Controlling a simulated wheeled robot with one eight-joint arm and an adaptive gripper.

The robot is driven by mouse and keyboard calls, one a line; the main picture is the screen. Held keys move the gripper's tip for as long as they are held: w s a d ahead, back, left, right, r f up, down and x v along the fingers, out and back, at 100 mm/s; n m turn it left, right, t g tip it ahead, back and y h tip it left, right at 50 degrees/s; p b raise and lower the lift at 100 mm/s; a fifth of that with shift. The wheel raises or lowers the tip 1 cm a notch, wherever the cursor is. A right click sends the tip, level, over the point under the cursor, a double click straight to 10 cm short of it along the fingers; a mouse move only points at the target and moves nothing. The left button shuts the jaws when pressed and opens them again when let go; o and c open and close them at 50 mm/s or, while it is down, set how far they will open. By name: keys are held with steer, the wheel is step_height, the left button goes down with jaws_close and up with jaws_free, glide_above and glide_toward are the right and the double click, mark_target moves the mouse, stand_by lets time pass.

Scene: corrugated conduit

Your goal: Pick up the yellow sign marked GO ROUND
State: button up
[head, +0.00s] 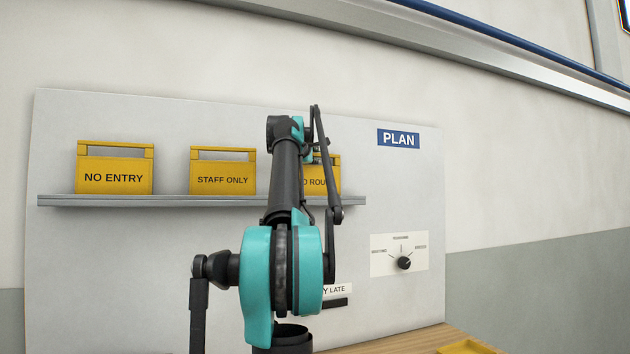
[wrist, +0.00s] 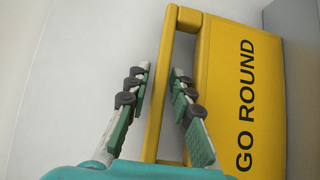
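The yellow sign marked GO ROUND (wrist: 222,85) fills the right of the wrist view, turned on its side, with its handle bar (wrist: 162,88) running up the middle. In the head view the sign (head: 326,178) stands on the shelf at the right, partly hidden by my arm. My gripper (wrist: 160,78) is open, with one finger on each side of the handle bar. A gap shows between the left finger and the bar; whether the right finger touches cannot be told. In the head view my arm hides most of the gripper.
The grey shelf (head: 180,201) also holds yellow signs marked NO ENTRY (head: 114,178) and STAFF ONLY (head: 222,179). A PLAN label (head: 398,139) and a dial (head: 404,262) are on the board to the right. A wooden surface (head: 400,342) with a yellow thing (head: 468,347) lies below.

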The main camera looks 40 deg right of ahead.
jaws_close()
steer(key=shift+r, duration=0.1)
stand_by(0.4)
